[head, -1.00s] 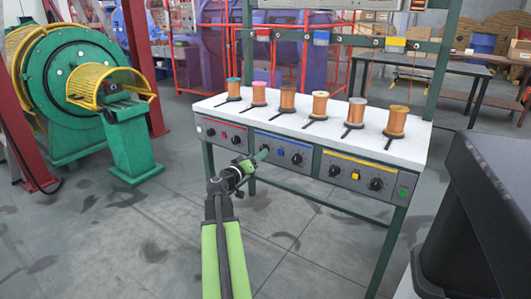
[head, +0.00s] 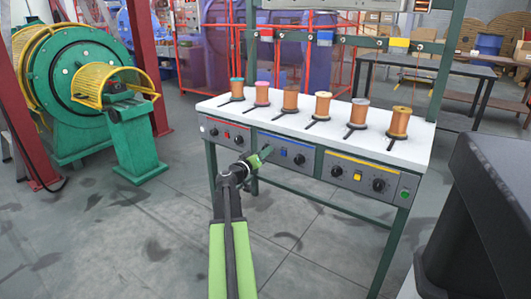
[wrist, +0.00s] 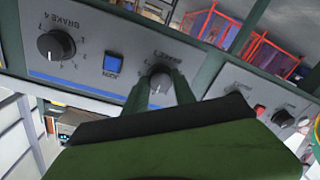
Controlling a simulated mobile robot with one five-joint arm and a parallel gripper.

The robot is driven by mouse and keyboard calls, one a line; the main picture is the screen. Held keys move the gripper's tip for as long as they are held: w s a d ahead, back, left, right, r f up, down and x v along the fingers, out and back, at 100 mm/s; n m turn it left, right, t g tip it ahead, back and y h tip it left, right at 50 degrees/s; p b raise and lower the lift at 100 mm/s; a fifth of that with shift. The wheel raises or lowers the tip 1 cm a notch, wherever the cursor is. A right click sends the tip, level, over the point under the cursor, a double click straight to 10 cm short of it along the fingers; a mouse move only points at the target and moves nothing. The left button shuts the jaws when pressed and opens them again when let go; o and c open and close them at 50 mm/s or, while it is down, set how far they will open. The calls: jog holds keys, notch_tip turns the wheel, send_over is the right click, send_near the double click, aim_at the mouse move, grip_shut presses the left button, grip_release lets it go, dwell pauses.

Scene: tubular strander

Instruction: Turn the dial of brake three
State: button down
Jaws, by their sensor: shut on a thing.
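The dial of brake three (wrist: 159,78) is a dark round knob on a grey panel with a blue stripe. Its label is partly legible in the wrist view. My gripper (wrist: 163,90) has one finger on each side of this dial and is shut on it. In the head view my gripper (head: 264,153) is at the left end of the middle, blue-striped panel (head: 285,156), and it hides the dial there.
A blue button (wrist: 114,63) and the brake 4 dial (wrist: 56,45) sit beside it on the same panel. A red-striped panel (head: 226,131) and a yellow-striped panel (head: 356,177) flank it. Copper spools (head: 322,105) stand on the white bench top (head: 375,145). A dark box (head: 480,220) is at right.

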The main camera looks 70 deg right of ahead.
jog(key=shift+s, duration=0.15)
jog(key=shift+n+p, duration=0.45)
jog(key=shift+n, duration=3.25)
jog(key=c, duration=1)
grip_release()
jog(key=shift+r, duration=0.1)
jog(key=shift+c, duration=0.2)
